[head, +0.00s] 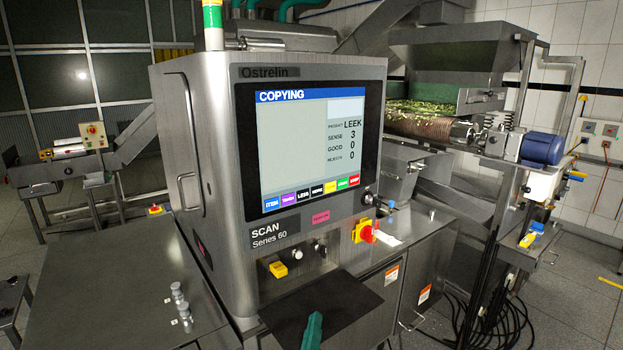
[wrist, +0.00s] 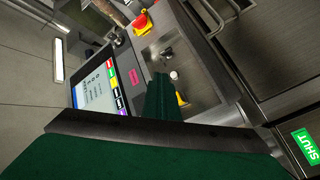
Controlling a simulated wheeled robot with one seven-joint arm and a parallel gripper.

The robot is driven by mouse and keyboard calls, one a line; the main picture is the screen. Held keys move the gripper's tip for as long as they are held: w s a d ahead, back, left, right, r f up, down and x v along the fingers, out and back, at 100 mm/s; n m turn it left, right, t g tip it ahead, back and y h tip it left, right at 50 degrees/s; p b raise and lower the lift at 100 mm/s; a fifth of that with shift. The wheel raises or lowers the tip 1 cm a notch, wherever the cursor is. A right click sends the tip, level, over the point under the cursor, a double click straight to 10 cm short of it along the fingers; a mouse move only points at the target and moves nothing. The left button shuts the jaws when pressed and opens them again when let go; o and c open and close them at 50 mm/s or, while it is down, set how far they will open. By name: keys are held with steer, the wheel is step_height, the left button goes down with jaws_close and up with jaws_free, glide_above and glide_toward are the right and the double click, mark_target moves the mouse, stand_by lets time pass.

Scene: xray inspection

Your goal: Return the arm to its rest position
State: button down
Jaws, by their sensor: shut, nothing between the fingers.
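The inspection machine (head: 290,130), labelled SCAN Series 60, stands in the middle of the head view. Its lit screen (head: 310,150) reads COPYING, product LEEK, sense 3, good 0, rejects 0. The green tip of my gripper (head: 312,328) shows at the bottom edge of the head view, in front of the machine's lower panel. In the wrist view the green fingers of my gripper (wrist: 160,92) are together with nothing held. They point towards the control panel and overlap it in the picture. The screen also shows there, tilted (wrist: 96,88). Most of my arm is out of view.
The panel carries a red and yellow switch (head: 365,232), a yellow knob (head: 278,269) and a pink label (head: 320,217). A steel table (head: 110,300) is at the left. A hopper and conveyor with green pieces (head: 440,112) stand behind right. A green SHUT sign (wrist: 307,145) shows in the wrist view.

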steer(key=s+a+f+m+g+y, duration=0.2)
steer(key=s+f+m, duration=0.1)
steer(key=s+f, duration=1.6)
steer(key=s+d+m+g+y, duration=0.1)
steer(key=s+m, duration=0.3)
steer(key=s, duration=2)
steer(key=shift+s+d+m, duration=0.25)
steer(key=shift+s+m, duration=0.15)
